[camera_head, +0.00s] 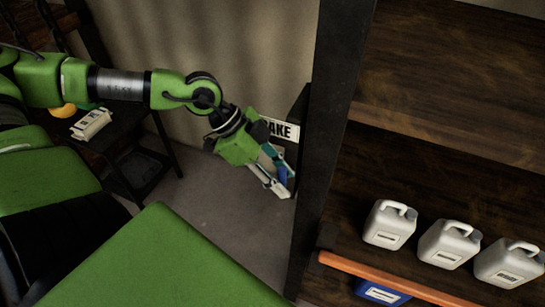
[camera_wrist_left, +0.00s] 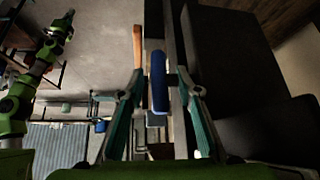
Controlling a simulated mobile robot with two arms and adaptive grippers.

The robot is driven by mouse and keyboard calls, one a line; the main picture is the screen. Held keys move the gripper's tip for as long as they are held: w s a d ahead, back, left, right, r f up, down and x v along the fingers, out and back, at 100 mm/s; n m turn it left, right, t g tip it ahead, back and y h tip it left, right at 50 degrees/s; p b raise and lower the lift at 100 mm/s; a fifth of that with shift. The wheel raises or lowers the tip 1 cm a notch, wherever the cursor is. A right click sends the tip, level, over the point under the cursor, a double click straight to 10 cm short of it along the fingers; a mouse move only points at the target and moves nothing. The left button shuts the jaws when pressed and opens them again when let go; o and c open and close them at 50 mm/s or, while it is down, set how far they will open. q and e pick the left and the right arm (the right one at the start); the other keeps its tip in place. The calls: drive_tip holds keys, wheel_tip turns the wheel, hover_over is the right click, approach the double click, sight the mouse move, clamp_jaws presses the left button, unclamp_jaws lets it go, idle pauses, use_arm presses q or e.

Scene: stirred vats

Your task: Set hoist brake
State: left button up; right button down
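A white sign ending in "AKE" (camera_head: 281,129) is on the dark post's side in the head view, partly hidden by my left gripper (camera_head: 279,184). The gripper points down and right beside the post, just below the sign. In the left wrist view, a blue handle (camera_wrist_left: 159,82) stands upright between the fingertips of my left gripper (camera_wrist_left: 160,78). The fingers are spread, with a gap to the handle on each side. In the head view the gripper mostly hides the handle. My right gripper is not visible.
A dark upright post (camera_head: 331,120) stands close right of my left gripper. Beyond it, a shelf with an orange front rail (camera_head: 385,278) holds white jugs (camera_head: 390,224) and a blue container (camera_head: 382,292). A dark side table with a white packet (camera_head: 91,124) stands left. Floor between is clear.

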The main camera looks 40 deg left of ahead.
use_arm(q)
drive_tip(key=v, duration=1.2)
idle(0.7)
